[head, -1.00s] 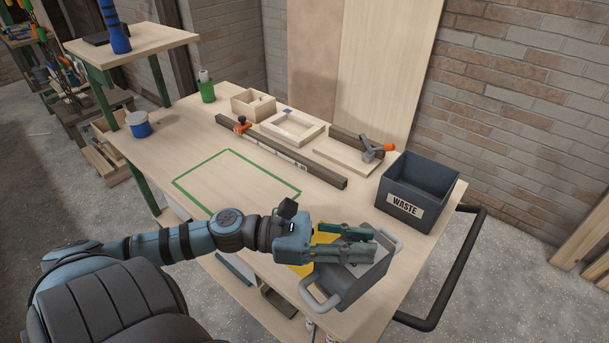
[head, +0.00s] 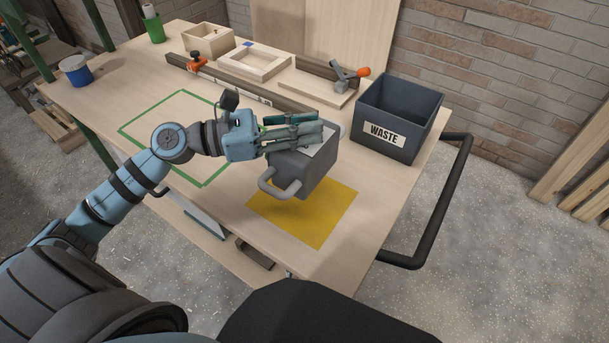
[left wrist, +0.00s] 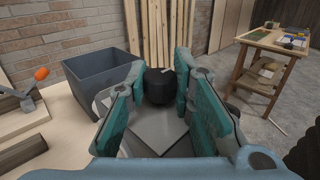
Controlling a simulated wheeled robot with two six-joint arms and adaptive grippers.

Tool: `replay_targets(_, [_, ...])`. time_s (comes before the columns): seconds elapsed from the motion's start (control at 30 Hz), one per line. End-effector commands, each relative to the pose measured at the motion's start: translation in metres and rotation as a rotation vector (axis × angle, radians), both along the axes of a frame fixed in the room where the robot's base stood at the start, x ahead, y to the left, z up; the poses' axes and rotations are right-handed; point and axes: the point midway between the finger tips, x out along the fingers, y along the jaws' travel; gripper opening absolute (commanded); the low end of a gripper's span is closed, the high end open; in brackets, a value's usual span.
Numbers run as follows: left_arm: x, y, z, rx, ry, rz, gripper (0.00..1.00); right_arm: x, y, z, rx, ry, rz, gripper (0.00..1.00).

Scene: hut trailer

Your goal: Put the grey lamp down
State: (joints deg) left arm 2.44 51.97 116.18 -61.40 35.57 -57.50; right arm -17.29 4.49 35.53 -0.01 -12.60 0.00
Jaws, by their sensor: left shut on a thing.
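The grey lamp (head: 304,178) is a boxy grey body with a pale panel on top and a rounded side handle. The lamp is over the back part of a yellow square (head: 322,220) on the workbench. It looks raised, but the gap beneath is hard to judge. In the left wrist view, the lamp's pale top (left wrist: 158,135) shows between the gripper's teal fingers (left wrist: 158,90). My right gripper is not in view.
A dark WASTE bin (head: 398,118) stands close to the right of the lamp. A green-outlined area (head: 165,130) to the left is bare. Wooden frames (head: 255,63), a clamp (head: 350,75) and a long bar (head: 215,78) lie behind. A black rail (head: 450,200) edges the bench's right end.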

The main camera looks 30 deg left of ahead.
Motion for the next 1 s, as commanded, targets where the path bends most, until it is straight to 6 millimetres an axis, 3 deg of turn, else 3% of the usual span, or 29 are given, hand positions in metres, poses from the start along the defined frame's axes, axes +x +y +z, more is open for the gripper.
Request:
replay_targets(0.03, [0.0,0.0,-0.02,-0.006,0.003,0.002,0.0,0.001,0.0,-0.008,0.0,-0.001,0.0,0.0])
replay_targets(0.1, [0.001,-0.001,-0.038,-0.005,0.001,0.001,0.0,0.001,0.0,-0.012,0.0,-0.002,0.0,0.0])
replay_targets(0.27, [0.0,-0.001,-0.061,-0.004,-0.002,-0.001,0.0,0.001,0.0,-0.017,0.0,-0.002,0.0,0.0])
replay_targets(0.4, [0.001,-0.001,-0.089,-0.004,-0.001,0.0,0.0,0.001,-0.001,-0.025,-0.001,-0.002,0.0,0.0])
replay_targets(0.83, [0.0,-0.001,-0.1,-0.001,-0.003,-0.003,0.0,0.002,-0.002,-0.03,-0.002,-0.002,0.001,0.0])
replay_targets(0.87, [0.0,-0.001,-0.1,0.0,-0.003,-0.003,0.25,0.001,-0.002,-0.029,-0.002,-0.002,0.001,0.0])
replay_targets(0.97, [0.0,-0.001,-0.099,0.0,-0.003,-0.002,0.41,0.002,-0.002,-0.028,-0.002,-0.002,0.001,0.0])
replay_targets(1.0, [0.0,-0.001,-0.099,0.0,-0.003,-0.002,0.42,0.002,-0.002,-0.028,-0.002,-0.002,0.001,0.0])
